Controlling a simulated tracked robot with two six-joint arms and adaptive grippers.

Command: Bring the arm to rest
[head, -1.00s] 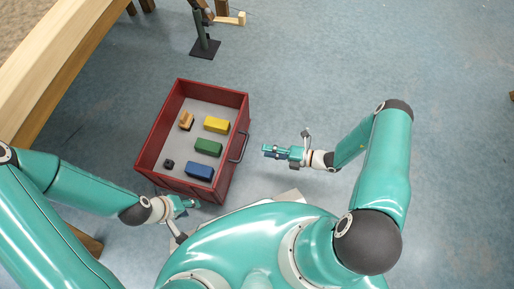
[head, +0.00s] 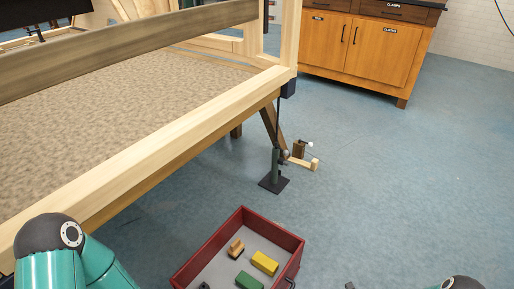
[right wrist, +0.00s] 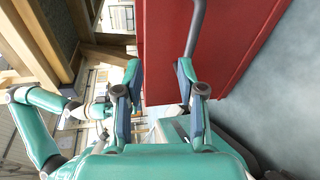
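My right gripper (right wrist: 158,78) is open in the right wrist view, its two teal fingers apart with nothing held between them. The red box wall (right wrist: 215,55) is beyond the fingers. A grey handle bar (right wrist: 196,30) stands out from that wall close to the right-hand fingertip; I cannot tell if they touch. My left arm (right wrist: 38,125) shows at the left of that view, with the left gripper (right wrist: 97,108) partly hidden and too small to read. In the head view only upper parts of both arms show at the bottom edge.
The red box (head: 215,236) holds a yellow block (head: 265,263), a green block (head: 248,281) and a wooden piece (head: 236,248). A wooden bodyframe (head: 150,160) fills the left. A dark stand (head: 275,183) is behind the box. A cabinet (head: 365,50) is far back; right floor is clear.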

